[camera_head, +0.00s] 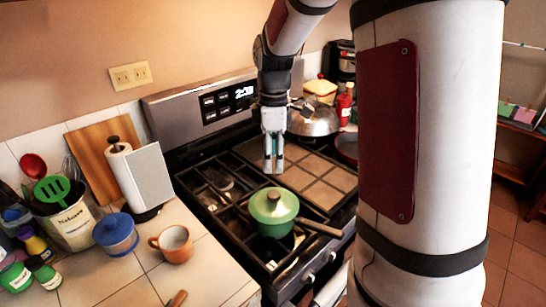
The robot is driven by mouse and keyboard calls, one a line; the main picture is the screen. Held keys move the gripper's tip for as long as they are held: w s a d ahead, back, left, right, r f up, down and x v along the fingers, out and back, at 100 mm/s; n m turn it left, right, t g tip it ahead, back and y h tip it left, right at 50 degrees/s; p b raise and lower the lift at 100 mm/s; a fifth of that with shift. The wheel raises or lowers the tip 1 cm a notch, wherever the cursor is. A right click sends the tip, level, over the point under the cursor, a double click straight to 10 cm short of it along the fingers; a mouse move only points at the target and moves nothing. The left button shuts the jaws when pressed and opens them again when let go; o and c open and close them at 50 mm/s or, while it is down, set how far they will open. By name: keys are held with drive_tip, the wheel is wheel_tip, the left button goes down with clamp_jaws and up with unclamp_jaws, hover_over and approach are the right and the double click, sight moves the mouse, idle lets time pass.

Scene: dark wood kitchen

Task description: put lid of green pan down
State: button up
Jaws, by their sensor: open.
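The green pan (269,221) stands on the front part of the black stove, with its wooden handle (320,228) pointing right. Its green lid (273,203) sits on top of the pan and has a dark knob (273,196) in the middle. My gripper (274,168) points down above and slightly behind the lid in the picture. Its fingers are a little apart and nothing shows between them. The gripper looks apart from the knob.
A metal domed lid (313,122) is at the back right.

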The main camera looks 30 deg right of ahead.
drive_tip(key=s+a+r+m+t, duration=0.2)
drive_tip(key=s+a+r+m, duration=0.3)
drive_tip(key=s, duration=0.4)
drive_tip(key=s+a+r+m+t, duration=0.3)
drive_tip(key=s+a+r+m, duration=0.3)
drive_tip(key=s, duration=0.4)
drive_tip(key=shift+s+a+r+t, duration=0.3)
drive_tip(key=shift+a+r, duration=0.1)
drive_tip(key=shift+a, duration=0.45)
